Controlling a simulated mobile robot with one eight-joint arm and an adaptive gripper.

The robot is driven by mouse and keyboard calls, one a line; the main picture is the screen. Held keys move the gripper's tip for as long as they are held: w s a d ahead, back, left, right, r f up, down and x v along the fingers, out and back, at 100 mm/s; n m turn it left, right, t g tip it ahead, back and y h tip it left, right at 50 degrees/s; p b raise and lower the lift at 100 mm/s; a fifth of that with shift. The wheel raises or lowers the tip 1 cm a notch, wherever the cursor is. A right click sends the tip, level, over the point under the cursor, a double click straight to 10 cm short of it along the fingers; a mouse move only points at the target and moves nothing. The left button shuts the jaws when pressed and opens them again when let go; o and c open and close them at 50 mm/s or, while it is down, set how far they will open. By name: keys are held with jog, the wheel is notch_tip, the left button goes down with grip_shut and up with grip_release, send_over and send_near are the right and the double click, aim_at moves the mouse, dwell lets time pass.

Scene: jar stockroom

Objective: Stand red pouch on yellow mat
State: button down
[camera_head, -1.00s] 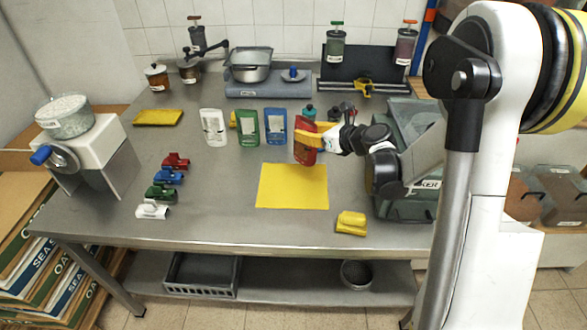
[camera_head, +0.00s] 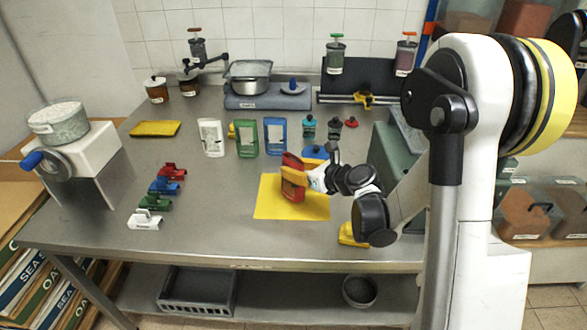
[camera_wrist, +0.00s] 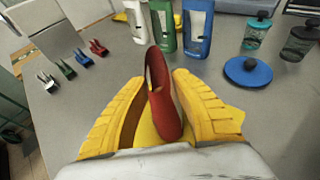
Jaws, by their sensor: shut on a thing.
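The red pouch (camera_head: 291,161) is upright between the yellow fingers of my gripper (camera_head: 293,180), over the rear part of the yellow mat (camera_head: 268,208). In the wrist view the red pouch (camera_wrist: 163,98) tilts slightly between the two fingers of my gripper (camera_wrist: 165,105).
White (camera_head: 211,138), green (camera_head: 247,137) and blue (camera_head: 275,135) pouches stand behind the mat. A blue disc-shaped lid (camera_head: 314,152) lies just behind it. Several coloured clips, including a red one (camera_head: 173,171), lie to the left. A yellow item (camera_head: 349,236) lies at front right.

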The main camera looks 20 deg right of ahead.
jog(key=c, duration=1.1)
grip_release()
jog(key=shift+c, duration=0.2)
jog(key=p+v, duration=0.4)
jog(key=v, duration=0.7)
jog(key=s+a+r+n+g+h, duration=0.1)
jog(key=s+r+n+h, duration=0.1)
jog(key=s+n, duration=0.5)
jog(key=s+a+r+n+g+h, duration=0.2)
jog(key=s+n, duration=0.4)
jog(key=n, duration=0.7)
jog(key=s+a+r+n+g+h, duration=0.1)
jog(key=s+r+n+g+h, duration=0.1)
jog(key=s+n, duration=0.5)
jog(key=shift+s+a+r+n, duration=0.35)
jog(key=shift+r+n, duration=0.55)
jog(key=shift+n, duration=0.9)
